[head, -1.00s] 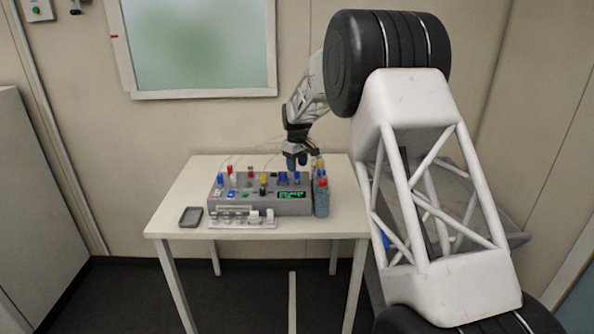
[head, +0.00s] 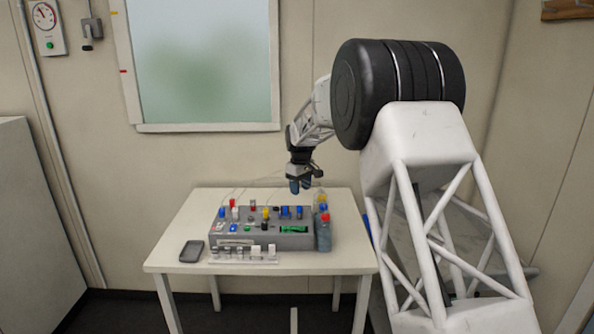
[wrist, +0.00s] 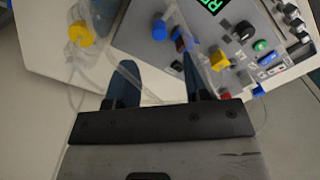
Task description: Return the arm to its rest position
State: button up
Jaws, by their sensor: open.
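My gripper (head: 300,186) hangs above the back right part of the grey shaker bioreactor unit (head: 232,240), fingers pointing down. In the wrist view its two blue-grey fingers (wrist: 158,85) are apart with nothing solid held between them. Clear tubing shows close to the fingers in that view; I cannot tell whether it touches them. The unit carries several coloured caps and knobs and a lit green display (head: 294,229). My arm reaches in from the right of the head view.
The unit stands on a white table (head: 185,295). A bottle with blue liquid and a red cap (head: 323,233) and a yellow-capped one (head: 320,197) stand at its right. A dark tray (head: 192,251) lies at left, a row of small vials (head: 240,256) in front. Walls close the back and right.

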jog(key=s+d+r+m, duration=0.2)
jog(key=s+d+r, duration=0.25)
jog(key=s, duration=0.55)
jog(key=s+d+r+m+t, duration=0.1)
jog(key=s+d+r, duration=0.3)
jog(key=s, duration=0.7)
jog(key=s+d+r+m, duration=0.25)
jog(key=s+r, duration=0.35)
jog(key=s, duration=0.4)
jog(key=s+d+f+m, duration=0.1)
jog(key=s+d+f, duration=0.1)
jog(key=s, duration=0.9)
jog(key=s+d+f+m+t, duration=0.1)
jog(key=s+f, duration=0.1)
jog(key=s, duration=0.9)
jog(key=s+d+f+m, duration=0.1)
jog(key=s+d+f, duration=0.1)
jog(key=s, duration=1)
jog(key=shift+d+f+m+t, duration=0.3)
jog(key=shift+f+m, duration=0.05)
jog(key=shift+f, duration=0.15)
